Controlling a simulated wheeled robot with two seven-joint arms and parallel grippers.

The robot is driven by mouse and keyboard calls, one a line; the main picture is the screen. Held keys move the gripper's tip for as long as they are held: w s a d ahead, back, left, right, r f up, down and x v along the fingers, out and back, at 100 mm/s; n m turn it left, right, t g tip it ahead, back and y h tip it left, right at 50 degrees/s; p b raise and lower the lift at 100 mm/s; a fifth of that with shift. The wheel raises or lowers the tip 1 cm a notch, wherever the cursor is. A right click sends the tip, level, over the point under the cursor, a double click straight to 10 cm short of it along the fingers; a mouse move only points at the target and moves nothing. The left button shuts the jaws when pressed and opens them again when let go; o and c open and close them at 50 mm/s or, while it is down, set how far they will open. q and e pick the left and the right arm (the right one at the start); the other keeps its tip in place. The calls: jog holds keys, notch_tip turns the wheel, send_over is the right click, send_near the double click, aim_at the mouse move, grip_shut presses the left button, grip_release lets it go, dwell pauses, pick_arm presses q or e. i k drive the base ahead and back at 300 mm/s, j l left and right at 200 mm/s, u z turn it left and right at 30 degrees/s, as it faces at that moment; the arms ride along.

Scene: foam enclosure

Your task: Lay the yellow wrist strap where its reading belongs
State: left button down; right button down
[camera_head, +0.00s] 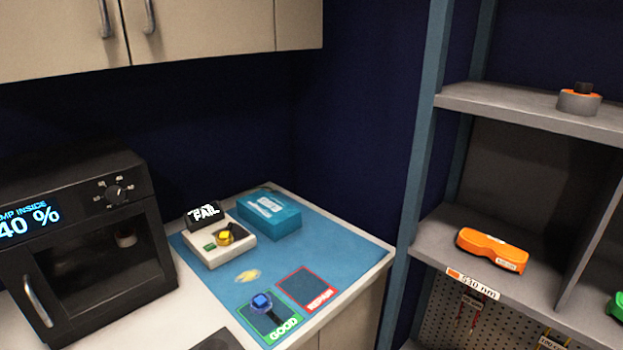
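The yellow wrist strap (226,237) lies on the front right part of the white tester (209,254), on a dark pad. The tester's small black display (206,214) reads FAIL. In front of it on the blue mat (215,289) are two marked areas. The green area marked GOOD (282,330) holds a blue wrist strap (261,302). The red-edged area (306,288), whose label seems to read REPAIR, is empty. Neither of my grippers is in view.
A teal box (269,213) stands behind the tester. A black chamber (85,244) with a display showing 40 % stands left. A shelf unit (443,235) at right holds orange goggles (492,250) and an orange-grey object (579,101). Cabinets (205,30) hang above.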

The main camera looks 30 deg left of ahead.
aim_at(225, 240)
jog(key=u, duration=1.45)
